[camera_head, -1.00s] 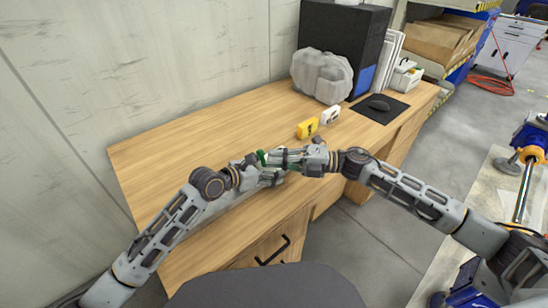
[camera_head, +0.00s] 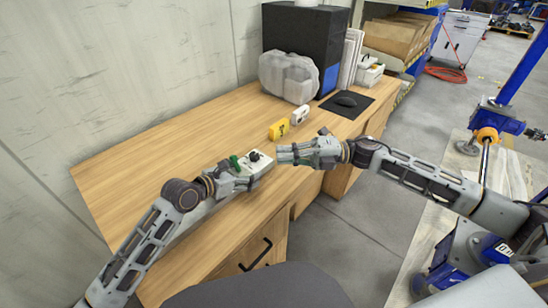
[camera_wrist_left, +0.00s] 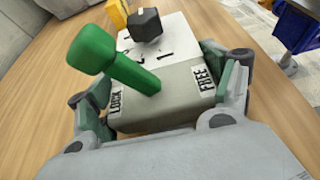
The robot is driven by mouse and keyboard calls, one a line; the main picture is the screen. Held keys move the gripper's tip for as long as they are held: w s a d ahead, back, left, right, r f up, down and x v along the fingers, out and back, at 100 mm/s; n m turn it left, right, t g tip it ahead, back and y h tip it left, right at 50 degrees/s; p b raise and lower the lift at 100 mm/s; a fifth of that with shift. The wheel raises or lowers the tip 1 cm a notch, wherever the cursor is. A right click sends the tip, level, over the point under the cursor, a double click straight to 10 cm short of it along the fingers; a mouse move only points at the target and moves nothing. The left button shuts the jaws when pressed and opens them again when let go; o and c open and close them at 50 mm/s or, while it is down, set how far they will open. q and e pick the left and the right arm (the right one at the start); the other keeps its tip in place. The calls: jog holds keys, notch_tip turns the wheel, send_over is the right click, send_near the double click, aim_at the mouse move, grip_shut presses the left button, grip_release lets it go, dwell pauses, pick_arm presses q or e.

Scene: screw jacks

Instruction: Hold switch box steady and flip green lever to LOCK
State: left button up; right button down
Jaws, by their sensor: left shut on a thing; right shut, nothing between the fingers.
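The switch box (camera_head: 259,164) is a pale block on the desk with a black knob (camera_head: 254,155) and a green lever (camera_head: 234,162). My left gripper (camera_head: 245,172) is shut on the box from its left end. In the left wrist view the fingers flank the grey end of the box (camera_wrist_left: 165,105). The green lever (camera_wrist_left: 92,48) tilts left there, towards the side with the LOCK label (camera_wrist_left: 116,101); the FREE label (camera_wrist_left: 203,77) is on the right. My right gripper (camera_head: 280,154) is shut and empty, just right of the box and apart from it.
A yellow block (camera_head: 279,129) and a white block (camera_head: 299,115) sit behind on the wooden desk (camera_head: 150,160). The desk's left part is clear.

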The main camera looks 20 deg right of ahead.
pick_arm(q)
jog(key=shift+s+f, duration=0.1)
jog(key=shift+f, duration=0.35)
jog(key=o, duration=1.5)
jog(key=shift+o, duration=1.1)
jog(key=shift+r, duration=0.15)
jog(key=shift+r, duration=0.15)
jog(key=shift+v, duration=5.95)
